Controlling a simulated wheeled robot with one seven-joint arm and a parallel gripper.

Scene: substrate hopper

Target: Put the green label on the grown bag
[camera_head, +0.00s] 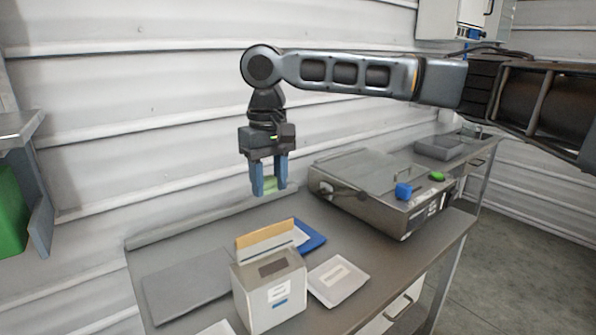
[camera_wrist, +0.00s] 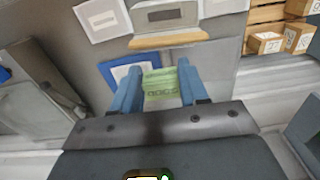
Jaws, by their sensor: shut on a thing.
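My gripper (camera_head: 270,188) hangs above the back of the metal bench with its blue fingers pointing down. It is shut on the green label (camera_head: 271,184), which shows between the fingertips. In the wrist view the label (camera_wrist: 160,84) is a pale green piece with darker markings, held between both blue fingers (camera_wrist: 158,86). It is in the air, apart from the bench. I cannot make out a grown bag for certain in either view.
A white box (camera_head: 268,290) with a tan upright flap stands at the bench's front. A metal machine (camera_head: 365,190) with blue and green knobs stands right. Cardboard boxes (camera_wrist: 264,43) sit on a wooden shelf.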

